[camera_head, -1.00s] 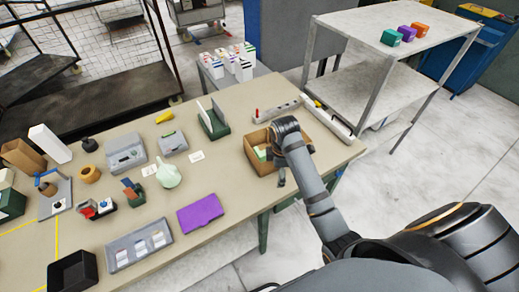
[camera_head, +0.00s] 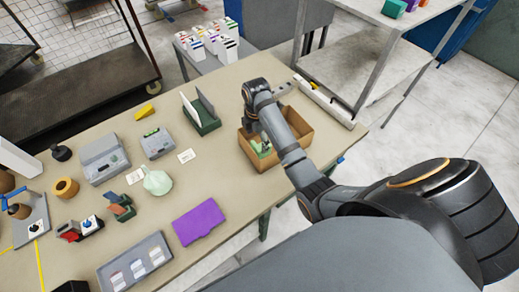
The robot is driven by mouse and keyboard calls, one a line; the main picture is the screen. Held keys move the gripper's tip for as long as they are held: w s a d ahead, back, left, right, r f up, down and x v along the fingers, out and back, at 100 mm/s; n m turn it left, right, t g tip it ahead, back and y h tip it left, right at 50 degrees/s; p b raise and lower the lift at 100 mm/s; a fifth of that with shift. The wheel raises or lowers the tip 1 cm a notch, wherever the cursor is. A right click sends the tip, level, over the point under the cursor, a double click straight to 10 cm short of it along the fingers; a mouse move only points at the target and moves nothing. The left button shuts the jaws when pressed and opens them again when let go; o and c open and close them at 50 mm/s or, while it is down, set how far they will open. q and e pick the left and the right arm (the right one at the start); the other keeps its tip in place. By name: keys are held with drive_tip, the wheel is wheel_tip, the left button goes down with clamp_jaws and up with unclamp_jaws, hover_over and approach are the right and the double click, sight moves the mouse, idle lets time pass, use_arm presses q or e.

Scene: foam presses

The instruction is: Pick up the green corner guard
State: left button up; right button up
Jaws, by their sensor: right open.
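Light green pieces (camera_head: 258,146) lie in an open cardboard box (camera_head: 298,134) at the table's right end; I cannot tell clearly whether one is the green corner guard. My right gripper (camera_head: 265,147) is open and points down over the left part of the box, close to the green pieces. My wrist and forearm hide part of the box's inside. I cannot tell whether the fingers touch anything. A darker green block (camera_head: 393,8) sits on the shelf top at the upper right. My left gripper is not in view.
A green holder with upright plates (camera_head: 203,118) stands left of the box. A purple piece (camera_head: 199,220) and a grey tray (camera_head: 136,263) lie near the front edge. A long white bar (camera_head: 325,101) lies behind the box. Bare tabletop lies between the box and purple piece.

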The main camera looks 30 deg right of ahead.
sight(257, 147)
drive_tip(key=shift+s+a+f+p, duration=0.15)
drive_tip(key=shift+f+p, duration=0.25)
drive_tip(key=shift+f, duration=0.2)
drive_tip(key=shift+s+d+f+p, duration=0.15)
drive_tip(key=shift+f+p, duration=0.2)
drive_tip(key=shift+f, duration=0.2)
wheel_tip(257, 147, down, 2)
drive_tip(key=shift+w+a+f, duration=0.1)
drive_tip(key=shift+a+f, duration=0.05)
drive_tip(key=shift+f, duration=0.05)
drive_tip(key=c, duration=0.8)
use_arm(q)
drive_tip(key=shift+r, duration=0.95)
use_arm(e)
drive_tip(key=shift+c, duration=1.2)
